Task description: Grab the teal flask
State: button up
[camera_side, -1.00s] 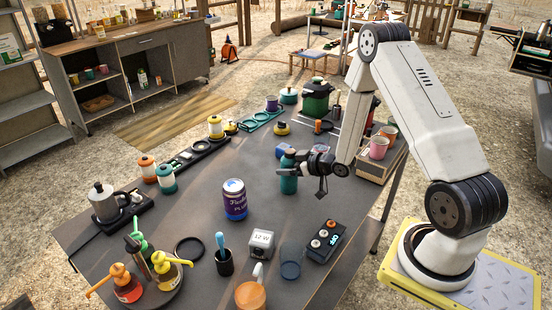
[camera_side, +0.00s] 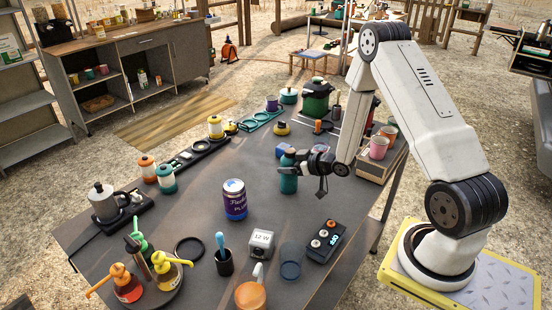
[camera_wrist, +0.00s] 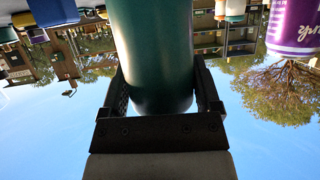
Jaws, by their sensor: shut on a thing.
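The teal flask (camera_side: 288,182) stands upright on the dark table in the side view, right of the purple can. My gripper (camera_side: 292,165) reaches in from the right at the flask's upper part. In the wrist view the flask (camera_wrist: 152,50) fills the middle, and the fingers of my gripper (camera_wrist: 160,95) press on both its sides. The gripper is shut on the flask. I cannot tell whether the flask's base touches the table.
A purple can (camera_side: 234,200) stands left of the flask. A display box (camera_side: 327,240) and a lamp cube (camera_side: 261,243) sit in front. Table space directly left of the flask is clear.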

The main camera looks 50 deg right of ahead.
aim_at(290, 151)
jog(key=shift+r, duration=4.95)
